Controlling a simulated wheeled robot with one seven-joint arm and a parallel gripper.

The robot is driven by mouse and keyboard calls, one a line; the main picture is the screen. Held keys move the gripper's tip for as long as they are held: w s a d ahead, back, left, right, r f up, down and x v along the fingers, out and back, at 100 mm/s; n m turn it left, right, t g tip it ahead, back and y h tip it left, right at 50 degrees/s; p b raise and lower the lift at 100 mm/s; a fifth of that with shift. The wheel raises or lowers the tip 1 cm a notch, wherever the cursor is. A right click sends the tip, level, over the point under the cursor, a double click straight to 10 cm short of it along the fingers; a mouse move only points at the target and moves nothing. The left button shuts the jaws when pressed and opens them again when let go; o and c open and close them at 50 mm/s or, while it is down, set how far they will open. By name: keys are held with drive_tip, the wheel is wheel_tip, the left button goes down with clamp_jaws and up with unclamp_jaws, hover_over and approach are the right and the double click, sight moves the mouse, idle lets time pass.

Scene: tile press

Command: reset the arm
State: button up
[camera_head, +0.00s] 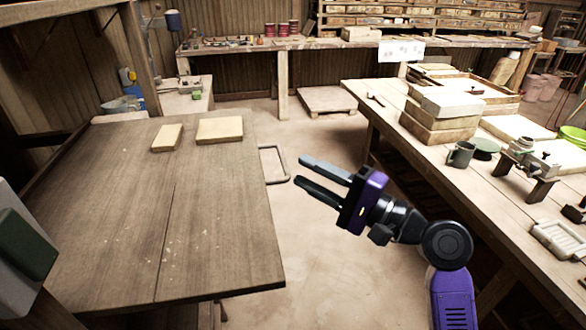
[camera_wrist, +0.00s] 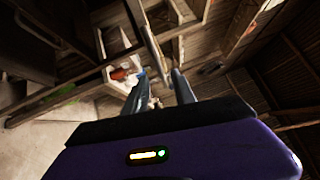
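My gripper (camera_head: 315,180) hangs in the open space between the left table and the right workbench, its fingers pointing left. The two fingers are apart with nothing between them. My purple and black arm reaches in from the lower right. In the wrist view my gripper (camera_wrist: 158,92) also shows its fingers apart, with no object held. Behind them are blurred wooden beams and shelves.
The left wooden table (camera_head: 110,230) carries two pale tiles (camera_head: 220,130) (camera_head: 167,137) near its far edge. The right workbench (camera_head: 440,170) holds stacked blocks (camera_head: 440,118), a grey mug (camera_head: 460,154) and a green bowl (camera_head: 573,135). Bare floor (camera_head: 330,270) lies between them.

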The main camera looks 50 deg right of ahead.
drive_tip(key=shift+s+d+f, duration=0.1)
drive_tip(key=shift+s, duration=0.7)
